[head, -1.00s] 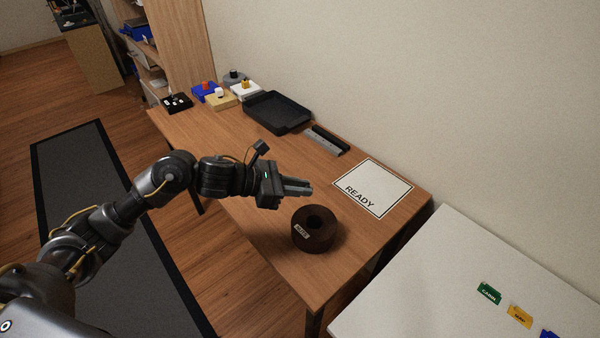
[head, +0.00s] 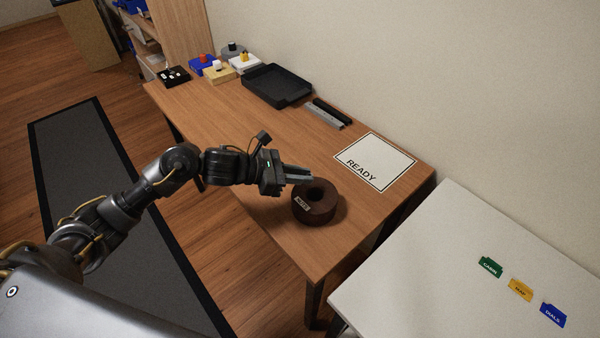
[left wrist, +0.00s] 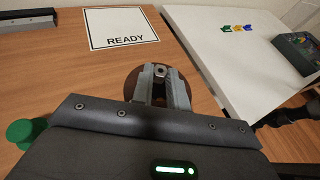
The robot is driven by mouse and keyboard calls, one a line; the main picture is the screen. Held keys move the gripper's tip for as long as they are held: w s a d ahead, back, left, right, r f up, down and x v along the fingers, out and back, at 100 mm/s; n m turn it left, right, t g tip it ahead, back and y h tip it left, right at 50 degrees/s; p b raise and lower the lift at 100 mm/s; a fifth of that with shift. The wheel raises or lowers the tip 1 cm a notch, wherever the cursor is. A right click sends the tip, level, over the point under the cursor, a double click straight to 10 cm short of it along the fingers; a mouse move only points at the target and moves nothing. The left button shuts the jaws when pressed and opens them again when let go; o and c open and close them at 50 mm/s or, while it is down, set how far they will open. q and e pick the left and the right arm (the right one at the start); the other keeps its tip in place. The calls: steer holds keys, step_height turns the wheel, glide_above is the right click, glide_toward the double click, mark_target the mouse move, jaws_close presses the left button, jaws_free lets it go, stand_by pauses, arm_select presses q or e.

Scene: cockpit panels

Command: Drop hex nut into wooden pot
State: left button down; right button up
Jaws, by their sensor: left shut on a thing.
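The round dark-brown wooden pot (head: 316,213) stands on the wooden table near its front right corner, with a dark hole in its top and a small label on its side. My left gripper (head: 306,175) is above the pot's far left rim. In the left wrist view the fingers (left wrist: 160,75) are shut on a small grey hex nut (left wrist: 160,70), with the pot (left wrist: 132,84) behind and partly hidden by the fingers. The nut is too small to make out in the head view.
A white READY sheet (head: 375,160) lies right of the pot. A white table (head: 440,270) with coloured tags adjoins at the right. The table's middle is clear.

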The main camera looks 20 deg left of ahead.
arm_select(q)
steer(key=c, duration=1.3)
jaws_free()
steer(key=b+v, duration=0.3)
steer(key=v, duration=0.8)
steer(key=shift+f, duration=0.1)
